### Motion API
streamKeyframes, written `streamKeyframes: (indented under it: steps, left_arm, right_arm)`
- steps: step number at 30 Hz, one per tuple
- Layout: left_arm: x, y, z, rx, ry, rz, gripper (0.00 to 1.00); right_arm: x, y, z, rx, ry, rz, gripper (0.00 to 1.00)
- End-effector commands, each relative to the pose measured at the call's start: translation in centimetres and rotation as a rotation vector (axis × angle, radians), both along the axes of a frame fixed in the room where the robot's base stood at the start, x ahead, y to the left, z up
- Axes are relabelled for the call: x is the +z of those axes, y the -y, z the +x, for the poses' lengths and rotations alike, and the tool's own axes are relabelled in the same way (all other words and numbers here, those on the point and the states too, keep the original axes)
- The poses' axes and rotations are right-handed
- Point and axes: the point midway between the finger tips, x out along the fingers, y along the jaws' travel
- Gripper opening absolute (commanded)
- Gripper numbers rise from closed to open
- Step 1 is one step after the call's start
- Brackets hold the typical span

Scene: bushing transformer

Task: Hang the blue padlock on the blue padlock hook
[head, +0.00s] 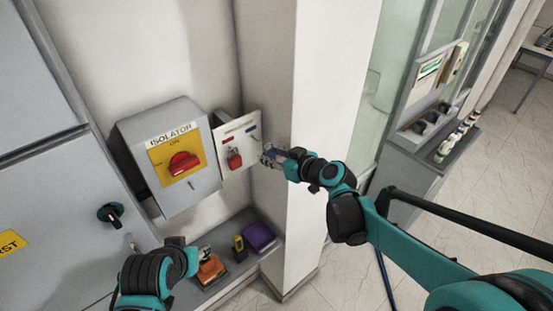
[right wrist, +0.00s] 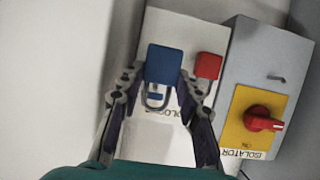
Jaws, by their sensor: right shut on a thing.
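The blue padlock (right wrist: 163,63) is held between the fingertips of my right gripper (right wrist: 160,80) in the right wrist view. Its grey shackle shows open space with a blue mark, the blue hook or its label (right wrist: 154,97), seen through it. I cannot tell whether the shackle touches the hook. In the head view my right gripper (head: 272,156) is at the right edge of the white padlock board (head: 229,140); the blue mark (head: 251,128) is at the board's upper right. A red padlock (head: 234,158) hangs on the board. My left gripper (head: 203,251) is low, by the shelf.
The grey isolator box (head: 140,140) with its red rotary switch (head: 183,164) stands left of the board. A shelf below holds an orange item (head: 209,271), a black-yellow item (head: 239,248) and a purple box (head: 259,237). A white wall corner (head: 315,100) is behind my right gripper.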

Motion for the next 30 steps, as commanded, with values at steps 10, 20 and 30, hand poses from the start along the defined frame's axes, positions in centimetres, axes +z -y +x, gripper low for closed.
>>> streamKeyframes:
  steps: [10,20,30]
  left_arm:
    - [-0.4,0.0,0.0,0.000,0.000,0.000,0.40]
    - [-0.6,0.0,0.0,0.000,0.000,0.000,0.40]
    - [-1.5,0.0,0.0,0.000,0.000,0.000,0.40]
  right_arm:
    - [-0.2,-1.3,1.8,0.001,0.000,0.000,0.03]
    - [-0.4,-2.6,3.5,0.001,0.000,-0.001,0.03]
    - [-1.2,-3.5,4.8,0.000,-0.001,0.001,0.03]
